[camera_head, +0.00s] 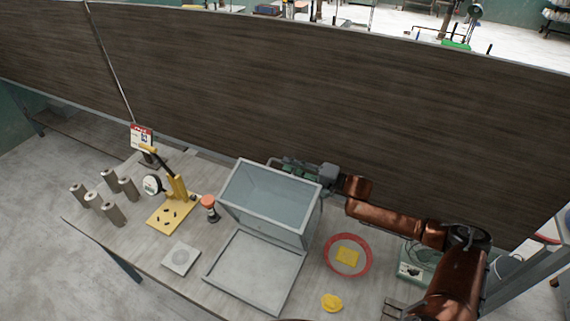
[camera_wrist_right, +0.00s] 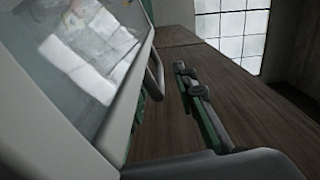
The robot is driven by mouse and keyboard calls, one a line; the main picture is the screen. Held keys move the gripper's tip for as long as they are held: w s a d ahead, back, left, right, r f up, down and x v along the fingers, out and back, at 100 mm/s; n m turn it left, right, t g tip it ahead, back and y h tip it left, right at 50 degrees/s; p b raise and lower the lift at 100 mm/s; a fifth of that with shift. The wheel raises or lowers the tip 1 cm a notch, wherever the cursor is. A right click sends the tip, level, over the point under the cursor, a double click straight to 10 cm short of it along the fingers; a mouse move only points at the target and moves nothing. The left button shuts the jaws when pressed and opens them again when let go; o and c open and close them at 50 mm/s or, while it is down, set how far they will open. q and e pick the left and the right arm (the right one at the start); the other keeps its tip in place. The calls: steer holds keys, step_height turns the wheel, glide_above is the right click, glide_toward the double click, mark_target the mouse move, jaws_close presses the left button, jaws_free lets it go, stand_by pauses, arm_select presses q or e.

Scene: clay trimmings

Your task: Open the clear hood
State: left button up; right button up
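The clear hood (camera_head: 270,193), a grey-framed box with see-through panes, stands tipped up at the back of its flat grey base (camera_head: 208,277). The front of the base is uncovered. My right gripper (camera_head: 284,166) is behind the hood's upper edge, partly hidden by it; green parts show through the pane. In the right wrist view, the hood's pane and frame (camera_wrist_right: 75,75) fill the left side, with a bar handle (camera_wrist_right: 155,82) on the frame. One finger (camera_wrist_right: 203,108) stands apart from the handle; the other is mostly hidden. The gripper looks open and empty. My left gripper is out of view.
A red-rimmed round dish (camera_head: 368,262) holding a yellow piece and a loose yellow lump (camera_head: 331,303) are right of the hood. A yellow press stand (camera_head: 178,190), a small orange-topped tool (camera_head: 209,207) and several grey cylinders (camera_head: 113,215) are left. A dark panel (camera_head: 300,80) rises behind.

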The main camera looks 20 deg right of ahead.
steer(key=v, duration=0.9)
steer(key=shift+d, duration=0.2)
steer(key=shift+s+f, duration=0.1)
steer(key=shift+s, duration=0.05)
steer(key=p+v, duration=0.4)
steer(key=v, duration=0.5)
stand_by(0.3)
steer(key=shift+p, duration=0.5)
